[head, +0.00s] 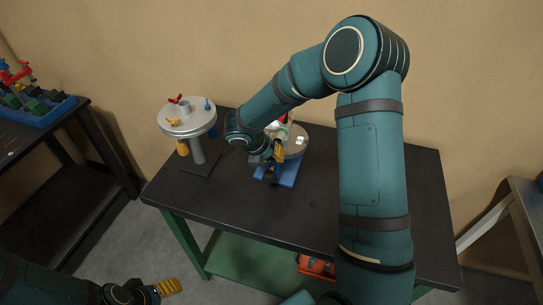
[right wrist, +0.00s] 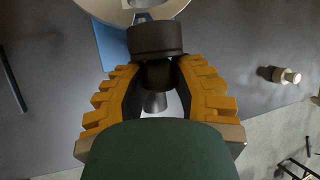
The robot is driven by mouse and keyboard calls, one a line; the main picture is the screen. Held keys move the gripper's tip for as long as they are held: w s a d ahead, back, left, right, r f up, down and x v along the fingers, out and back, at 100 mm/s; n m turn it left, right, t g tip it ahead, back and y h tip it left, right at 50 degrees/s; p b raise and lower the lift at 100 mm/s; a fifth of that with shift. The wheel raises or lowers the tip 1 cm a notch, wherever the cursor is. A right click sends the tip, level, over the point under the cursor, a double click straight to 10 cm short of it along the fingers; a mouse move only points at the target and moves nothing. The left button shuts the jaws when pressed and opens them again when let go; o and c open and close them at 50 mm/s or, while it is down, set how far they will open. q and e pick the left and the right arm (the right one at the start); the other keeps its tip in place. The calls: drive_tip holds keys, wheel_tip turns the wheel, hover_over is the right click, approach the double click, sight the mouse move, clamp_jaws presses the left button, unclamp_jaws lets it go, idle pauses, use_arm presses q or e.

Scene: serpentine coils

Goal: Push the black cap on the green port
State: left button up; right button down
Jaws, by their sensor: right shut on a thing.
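My right gripper (head: 279,153) is at the near side of the round grey disc (head: 298,141) on the blue base (head: 286,174). In the right wrist view, its yellow ribbed fingers (right wrist: 158,78) are shut on a black cap (right wrist: 155,38), with the cap's wide end facing the disc (right wrist: 105,8). I cannot tell whether the cap touches anything beyond it. Small red and green parts show behind the gripper in the head view, but the green port is not clear. My left gripper (head: 158,289) is low at the front left, away from the table; its opening is not clear.
A grey pedestal (head: 197,150) with a round top bearing red, yellow and blue fittings stands at the table's left. The dark table's (head: 235,209) front is clear. A blue tray (head: 40,114) of coloured parts is at far left. A pale fitting (right wrist: 288,76) shows in the wrist view.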

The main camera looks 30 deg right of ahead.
drive_tip(key=shift+d, duration=0.1)
drive_tip(key=shift+w+d+p, duration=0.35)
drive_tip(key=shift+w+d, duration=0.45)
drive_tip(key=shift+d, duration=0.1)
drive_tip(key=shift+w+d, duration=0.45)
idle(0.4)
drive_tip(key=c, duration=0.7)
unclamp_jaws()
drive_tip(key=v, duration=1.2)
